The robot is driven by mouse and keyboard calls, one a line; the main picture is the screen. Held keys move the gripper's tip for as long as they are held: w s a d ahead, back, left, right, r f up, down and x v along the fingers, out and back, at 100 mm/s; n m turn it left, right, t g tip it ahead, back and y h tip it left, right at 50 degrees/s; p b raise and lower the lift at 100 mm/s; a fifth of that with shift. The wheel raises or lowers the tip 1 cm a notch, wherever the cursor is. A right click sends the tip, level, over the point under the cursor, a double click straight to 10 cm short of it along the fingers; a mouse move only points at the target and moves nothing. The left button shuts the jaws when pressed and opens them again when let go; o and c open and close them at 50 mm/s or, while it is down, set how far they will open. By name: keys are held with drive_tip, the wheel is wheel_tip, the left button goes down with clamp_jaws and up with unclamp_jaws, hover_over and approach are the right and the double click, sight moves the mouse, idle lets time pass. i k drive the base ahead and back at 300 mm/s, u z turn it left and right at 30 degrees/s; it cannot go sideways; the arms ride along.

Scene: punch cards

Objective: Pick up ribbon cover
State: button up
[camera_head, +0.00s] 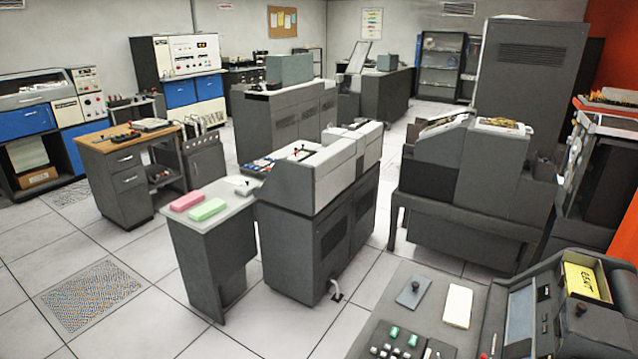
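I cannot tell for sure which thing is the ribbon cover. A small grey plate with a dark round knob (413,293) lies flat on the grey desk (380,311) at the lower right. A pale plate with a small dark knob (242,185) lies on the grey side table (218,213) left of the middle machine. A dark round knob also shows on a grey panel (597,314) of the desk machine at the lower right corner. My gripper is not in view.
Pink (187,201) and green (207,209) stacks lie on the side table. Grey machines (318,230) fill the middle. Tiled floor (150,325) is open at the lower left.

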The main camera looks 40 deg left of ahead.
sight(245, 189)
drive_tip(key=u, duration=0.4)
drive_tip(key=k, duration=1.3)
drive_tip(key=u, duration=1.15)
drive_tip(key=i, duration=0.95)
drive_tip(key=u, duration=0.6)
drive_tip(key=i, duration=1.8)
drive_tip(key=z, duration=0.4)
drive_tip(key=i, duration=1.55)
drive_tip(key=z, duration=0.8)
drive_tip(key=k, duration=0.8)
drive_tip(key=z, duration=0.3)
drive_tip(key=i, duration=0.3)
drive_tip(key=u, duration=0.15)
